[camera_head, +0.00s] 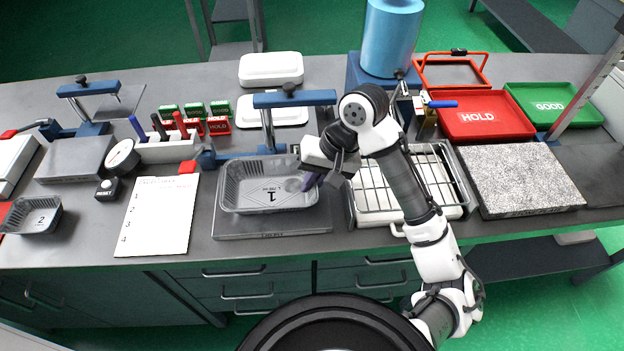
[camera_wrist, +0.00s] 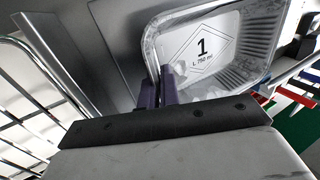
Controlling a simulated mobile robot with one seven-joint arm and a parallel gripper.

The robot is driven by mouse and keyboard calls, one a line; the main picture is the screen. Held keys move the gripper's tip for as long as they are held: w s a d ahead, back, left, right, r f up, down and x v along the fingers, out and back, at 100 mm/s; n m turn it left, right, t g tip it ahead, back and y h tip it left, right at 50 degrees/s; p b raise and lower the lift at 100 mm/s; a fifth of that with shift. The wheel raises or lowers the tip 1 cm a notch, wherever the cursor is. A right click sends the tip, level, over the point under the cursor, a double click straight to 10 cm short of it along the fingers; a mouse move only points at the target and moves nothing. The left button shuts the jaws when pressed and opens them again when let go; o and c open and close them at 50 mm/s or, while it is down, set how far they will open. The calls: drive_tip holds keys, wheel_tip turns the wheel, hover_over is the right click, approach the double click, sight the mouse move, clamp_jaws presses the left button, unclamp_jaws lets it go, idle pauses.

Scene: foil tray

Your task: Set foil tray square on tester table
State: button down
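The foil tray (camera_head: 268,208), a silver pan with a "1" label on its floor, is over the grey tester table (camera_head: 272,236), a flat metal plate. Its long sides look nearly in line with the plate's front edge. I cannot tell whether it rests flat. My gripper (camera_head: 312,181) is at the tray's right end, its purple fingers at the rim. In the wrist view, the fingers of my gripper (camera_wrist: 158,92) are close together at the edge of the foil tray (camera_wrist: 262,78), seemingly with the thin wall between them. The exact contact is hidden.
A blue clamp bar (camera_head: 295,98) stands behind the tray. A wire rack (camera_head: 375,205) is close on the right, with a granite slab (camera_head: 520,180) beyond. A checklist sheet (camera_head: 157,215) lies left.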

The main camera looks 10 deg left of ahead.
drive_tip(key=shift+f, duration=0.1)
drive_tip(key=c, duration=1.6)
unclamp_jaws()
drive_tip(key=shift+o, duration=0.2)
drive_tip(key=v, duration=1.4)
drive_tip(key=shift+s+a+f, duration=0.1)
drive_tip(key=shift+s+a, duration=0.05)
drive_tip(key=shift+s, duration=0.05)
